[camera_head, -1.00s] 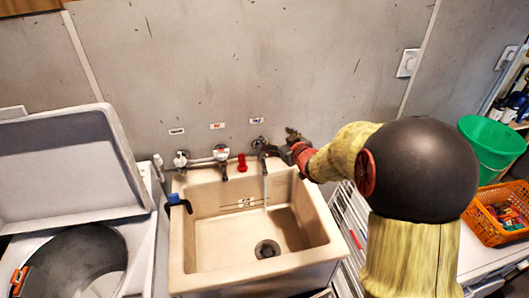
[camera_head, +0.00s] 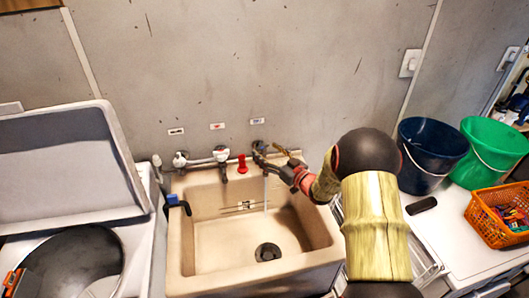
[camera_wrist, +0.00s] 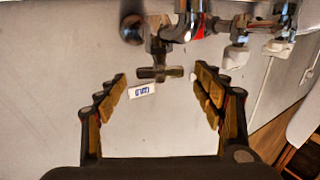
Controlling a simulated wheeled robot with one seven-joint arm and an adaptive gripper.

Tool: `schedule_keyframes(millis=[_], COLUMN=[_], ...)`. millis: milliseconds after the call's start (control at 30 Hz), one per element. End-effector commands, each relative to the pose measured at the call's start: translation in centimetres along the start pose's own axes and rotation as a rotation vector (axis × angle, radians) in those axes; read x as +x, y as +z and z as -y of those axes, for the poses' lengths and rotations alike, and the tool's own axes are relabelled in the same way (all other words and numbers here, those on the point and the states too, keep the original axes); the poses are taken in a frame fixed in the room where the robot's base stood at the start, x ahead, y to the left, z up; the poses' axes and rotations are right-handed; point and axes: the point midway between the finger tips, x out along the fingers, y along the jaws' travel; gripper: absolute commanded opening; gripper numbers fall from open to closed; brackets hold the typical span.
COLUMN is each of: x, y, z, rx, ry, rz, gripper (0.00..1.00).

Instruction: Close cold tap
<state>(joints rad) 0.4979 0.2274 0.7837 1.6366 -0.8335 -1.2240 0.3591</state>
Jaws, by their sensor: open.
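The cold tap (camera_head: 259,147) is the rightmost tap on the wall above the beige sink (camera_head: 323,258). A thin stream of water (camera_head: 265,190) falls from it into the basin. In the wrist view its dark cross-shaped handle (camera_wrist: 160,73) shows beside a small label (camera_wrist: 141,90) that seems to read COLD upside down. My gripper (camera_head: 280,158) is at the right side of the tap. In the wrist view my gripper (camera_wrist: 163,88) is open, with one finger on each side of the handle and gaps between. I see no finger touching it.
More taps (camera_head: 221,154) and a red-handled fitting (camera_head: 242,164) are left of the cold tap. A blue-handled item (camera_head: 177,202) sits on the sink's left rim. A washer with raised lid (camera_head: 70,165) stands left; buckets (camera_head: 430,150) and an orange basket (camera_head: 500,215) stand right.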

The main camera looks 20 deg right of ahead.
Motion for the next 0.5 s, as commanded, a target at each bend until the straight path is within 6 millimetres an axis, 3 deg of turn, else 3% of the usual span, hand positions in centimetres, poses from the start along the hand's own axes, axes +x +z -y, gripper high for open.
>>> schedule_keyframes(millis=[200, 500], x=[1.8, 1.9], y=[0.0, -0.1], z=[0.0, 0.0], rx=[-0.001, -0.001], ry=[-0.001, 0.000], rz=[0.000, 0.000], gripper=[0.68, 0.67])
